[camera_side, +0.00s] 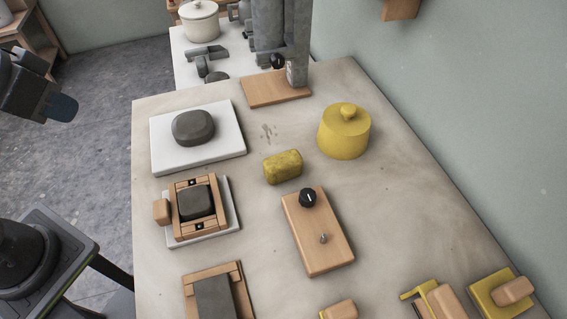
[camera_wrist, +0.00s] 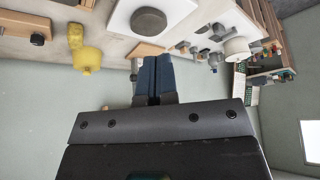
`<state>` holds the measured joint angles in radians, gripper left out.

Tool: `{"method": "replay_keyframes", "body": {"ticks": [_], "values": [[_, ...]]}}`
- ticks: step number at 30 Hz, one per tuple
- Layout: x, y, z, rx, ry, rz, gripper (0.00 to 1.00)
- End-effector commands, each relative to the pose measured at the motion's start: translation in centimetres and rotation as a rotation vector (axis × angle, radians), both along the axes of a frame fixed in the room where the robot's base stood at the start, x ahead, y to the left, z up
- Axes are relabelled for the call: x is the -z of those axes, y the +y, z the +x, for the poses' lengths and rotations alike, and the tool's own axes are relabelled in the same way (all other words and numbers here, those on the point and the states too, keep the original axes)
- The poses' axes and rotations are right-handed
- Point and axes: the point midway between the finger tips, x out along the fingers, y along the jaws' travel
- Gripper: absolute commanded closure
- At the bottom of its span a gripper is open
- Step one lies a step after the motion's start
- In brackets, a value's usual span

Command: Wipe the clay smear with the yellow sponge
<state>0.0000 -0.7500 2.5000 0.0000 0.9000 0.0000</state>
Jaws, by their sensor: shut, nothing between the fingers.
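The yellow sponge (camera_side: 283,167) lies on the worktable near its middle, and it also shows at the upper left of the wrist view (camera_wrist: 75,33). The clay smear (camera_side: 268,132) is a small patch of grey-brown marks on the tabletop, just behind the sponge; I cannot make it out in the wrist view. My gripper (camera_side: 62,107) is at the left edge of the side view, apart from the table and far from the sponge. In the wrist view its blue fingers (camera_wrist: 153,80) are together with nothing between them.
A yellow lidded jar (camera_side: 344,132) stands right of the smear. A white board (camera_side: 235,147) with a dark clay lump (camera_side: 193,127) lies left. A wooden box with a knob (camera_side: 317,240) is in front of the sponge. A wooden mould (camera_side: 178,238) stands front left.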

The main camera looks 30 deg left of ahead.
Motion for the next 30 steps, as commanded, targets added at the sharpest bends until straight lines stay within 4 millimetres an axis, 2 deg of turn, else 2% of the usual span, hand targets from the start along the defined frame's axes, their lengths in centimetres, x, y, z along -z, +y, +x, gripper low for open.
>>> {"method": "replay_keyframes", "body": {"ticks": [7, 11, 14, 16, 23, 26, 30], "values": [[0.0, 0.0, 0.0, 0.000, 0.000, 0.000, 1.00], [-0.3, -0.2, 0.4, -0.009, 0.007, -0.009, 0.88], [-1.0, -0.9, 1.6, -0.043, 0.038, -0.043, 0.78], [-1.8, -1.9, 3.2, -0.085, 0.072, -0.080, 0.71], [-3.2, -7.6, 9.7, -0.297, 0.221, -0.194, 0.49], [-2.7, -10.8, 12.3, -0.398, 0.285, -0.221, 0.40], [-0.9, -16.0, 15.4, -0.548, 0.364, -0.237, 0.26]]}}
